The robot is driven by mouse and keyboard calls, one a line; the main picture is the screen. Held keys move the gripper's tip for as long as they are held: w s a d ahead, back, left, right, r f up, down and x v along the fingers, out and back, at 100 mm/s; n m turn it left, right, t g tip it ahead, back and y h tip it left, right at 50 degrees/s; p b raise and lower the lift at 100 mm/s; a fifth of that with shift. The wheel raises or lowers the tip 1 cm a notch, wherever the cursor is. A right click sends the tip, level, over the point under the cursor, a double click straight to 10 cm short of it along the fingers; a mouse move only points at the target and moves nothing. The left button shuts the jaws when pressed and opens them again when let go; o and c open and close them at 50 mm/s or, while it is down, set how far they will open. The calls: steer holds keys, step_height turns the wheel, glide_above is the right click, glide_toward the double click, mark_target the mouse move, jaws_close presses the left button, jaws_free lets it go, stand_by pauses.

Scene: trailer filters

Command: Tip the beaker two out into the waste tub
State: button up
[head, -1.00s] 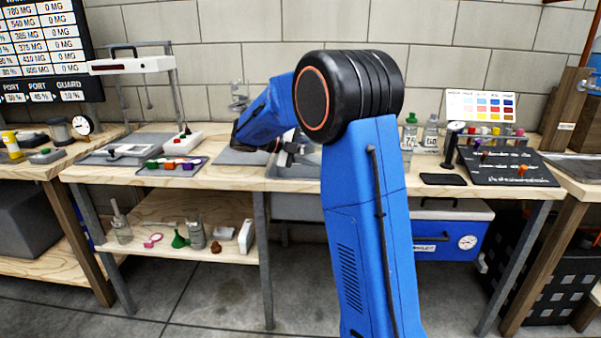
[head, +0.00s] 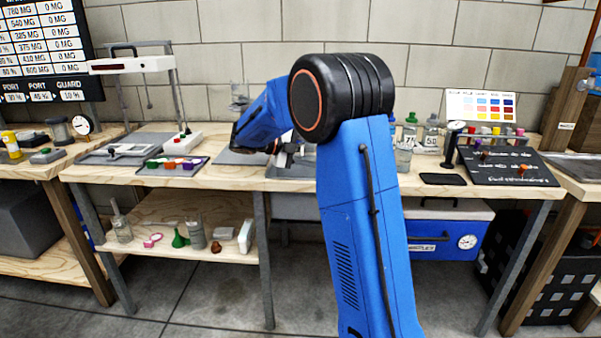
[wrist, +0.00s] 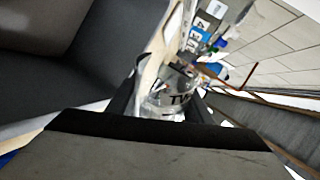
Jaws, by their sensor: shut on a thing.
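Beaker two (wrist: 168,103) is clear glass with dark lettering that begins "TW". It sits between the fingers of my gripper (wrist: 170,100) in the wrist view, and the fingers are shut on it. The wrist picture is strongly rolled, so I cannot tell how far the beaker is tilted. In the head view my wrist (head: 287,152) shows low over the bench, left of my upright blue arm link. That link hides the beaker there. I cannot make out the waste tub for certain.
A clear glass vessel (head: 403,158) stands on the bench right of my arm, before several labelled bottles (head: 431,130). A stand (head: 451,150) and a dark board (head: 507,168) are farther right. A tray of coloured pieces (head: 173,166) lies left. A lower shelf (head: 180,245) holds glassware.

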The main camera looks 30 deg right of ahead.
steer(key=shift+f, duration=0.1)
stand_by(0.3)
stand_by(0.8)
steer(key=m+t, duration=0.1)
steer(key=r+m, duration=0.1)
steer(key=shift+s+m+t, duration=0.3)
steer(key=shift+s+t, duration=0.05)
steer(key=shift+t, duration=0.05)
steer(key=shift+f+y, duration=0.1)
steer(key=shift+y, duration=0.2)
